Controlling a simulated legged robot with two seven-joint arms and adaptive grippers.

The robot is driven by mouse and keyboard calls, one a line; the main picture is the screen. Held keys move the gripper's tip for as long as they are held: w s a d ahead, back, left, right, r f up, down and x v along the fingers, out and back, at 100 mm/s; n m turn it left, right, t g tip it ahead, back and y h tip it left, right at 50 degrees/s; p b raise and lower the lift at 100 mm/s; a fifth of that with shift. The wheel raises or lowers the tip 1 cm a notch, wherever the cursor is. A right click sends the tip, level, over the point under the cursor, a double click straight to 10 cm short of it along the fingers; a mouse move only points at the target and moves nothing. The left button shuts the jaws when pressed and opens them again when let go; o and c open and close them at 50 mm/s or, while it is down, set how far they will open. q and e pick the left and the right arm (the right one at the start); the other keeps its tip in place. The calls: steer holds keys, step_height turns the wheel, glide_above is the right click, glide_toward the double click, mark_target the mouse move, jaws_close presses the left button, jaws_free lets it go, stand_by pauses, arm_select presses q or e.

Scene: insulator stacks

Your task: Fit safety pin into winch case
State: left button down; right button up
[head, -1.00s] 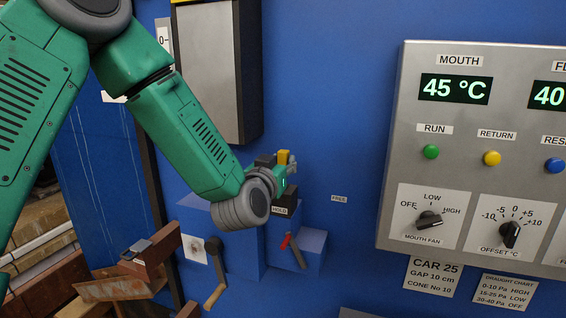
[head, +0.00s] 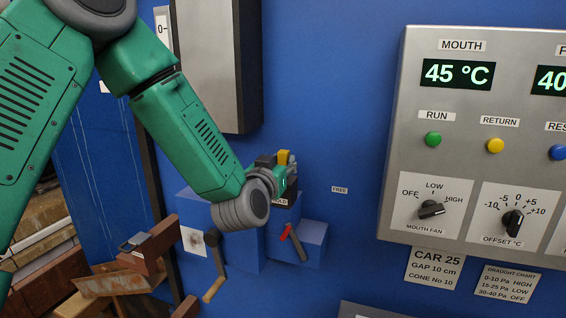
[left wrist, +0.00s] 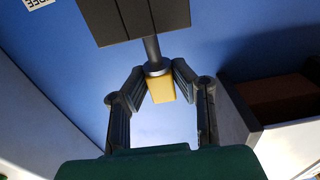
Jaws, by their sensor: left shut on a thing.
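My left gripper (head: 284,172) is shut on the yellow grip of the safety pin (head: 284,156), which also shows between the fingers in the left wrist view (left wrist: 161,88). The pin's grey shaft runs from the grip to a dark block (left wrist: 135,17); whether its tip has entered the block cannot be told. The blue winch case (head: 244,247) stands on the wall below and behind my gripper. My gripper partly covers a HOLD label. My right gripper is not in view.
A grey control panel (head: 400,150) stands to the right, well apart from the gripper. A grey cabinet (head: 215,70) hangs above. A FREE label (head: 339,190) is on the blue wall, with bare wall around it. Rusty metal parts (head: 130,275) lie at lower left.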

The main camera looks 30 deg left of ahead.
arm_select(q)
steer(key=shift+f+b, duration=1.15)
steer(key=shift+f, duration=0.35)
steer(key=c, duration=1.3)
jaws_free()
steer(key=shift+s, duration=0.15)
steer(key=v, duration=0.7)
steer(key=shift+f, duration=0.15)
